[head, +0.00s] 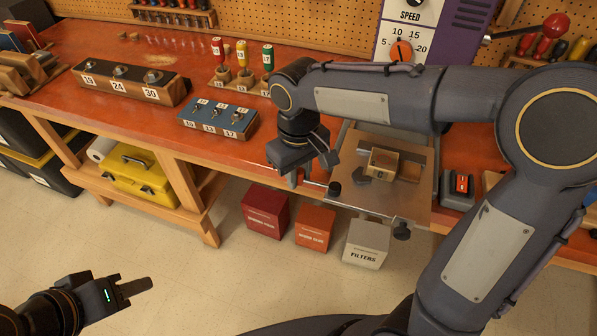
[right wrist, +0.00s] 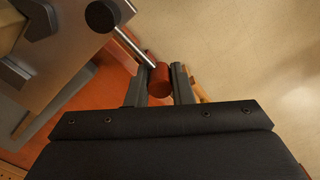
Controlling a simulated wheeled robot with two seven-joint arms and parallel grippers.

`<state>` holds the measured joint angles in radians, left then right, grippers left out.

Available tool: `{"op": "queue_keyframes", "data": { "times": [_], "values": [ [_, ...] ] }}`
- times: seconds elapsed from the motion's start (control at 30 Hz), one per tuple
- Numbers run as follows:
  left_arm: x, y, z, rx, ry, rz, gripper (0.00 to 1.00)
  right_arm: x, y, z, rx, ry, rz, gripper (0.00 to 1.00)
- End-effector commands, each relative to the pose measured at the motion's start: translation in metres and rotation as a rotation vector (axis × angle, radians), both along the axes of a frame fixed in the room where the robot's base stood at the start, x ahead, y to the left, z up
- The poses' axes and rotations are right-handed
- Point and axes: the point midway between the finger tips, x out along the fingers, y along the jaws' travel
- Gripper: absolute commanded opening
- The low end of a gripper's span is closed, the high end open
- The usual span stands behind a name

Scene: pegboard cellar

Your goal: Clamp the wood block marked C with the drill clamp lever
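The wood block marked C (head: 383,162) sits on the metal drill table (head: 405,207), beside a dark clamp pad (head: 362,178). In the right wrist view a corner of the block shows at upper left (right wrist: 10,28). The clamp lever's metal rod (right wrist: 132,45) runs from a black ball (right wrist: 104,14) to a red grip (right wrist: 160,82). My right gripper (right wrist: 160,84) has its fingers on both sides of the red grip, which fills the gap. My left gripper (head: 138,288) is low over the floor, seen side-on and apparently empty.
A blue socket block (head: 217,117) and screwdriver stand (head: 240,82) are on the orange bench (head: 115,45). Several boxes, including FILTERS (head: 366,243), stand on the floor below. Floor at left front is clear.

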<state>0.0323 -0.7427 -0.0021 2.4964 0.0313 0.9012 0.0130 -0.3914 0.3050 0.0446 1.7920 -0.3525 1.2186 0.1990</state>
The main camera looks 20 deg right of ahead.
Motion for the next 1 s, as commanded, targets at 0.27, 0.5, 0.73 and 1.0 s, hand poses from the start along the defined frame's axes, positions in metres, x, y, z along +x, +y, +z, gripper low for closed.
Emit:
{"op": "queue_keyframes", "data": {
  "times": [0.27, 0.5, 0.73, 1.0],
  "values": [
    [0.0, 0.0, 0.0, 0.0, 0.0, 0.0, 0.36, 0.0, 0.0, 0.0, 0.001, 0.0, -0.001, 0.0],
    [0.0, 0.0, 0.001, 0.0, 0.0, 0.0, 0.36, -0.003, 0.002, 0.001, 0.002, 0.001, 0.032, 0.0],
    [0.0, 0.0, 0.005, 0.0, 0.0, 0.0, 0.36, -0.011, 0.006, 0.001, 0.001, 0.003, 0.153, 0.0],
    [0.0, 0.0, 0.011, 0.0, 0.0, 0.0, 0.36, -0.029, 0.011, 0.001, 0.001, 0.003, 0.393, 0.0]
  ]
}}
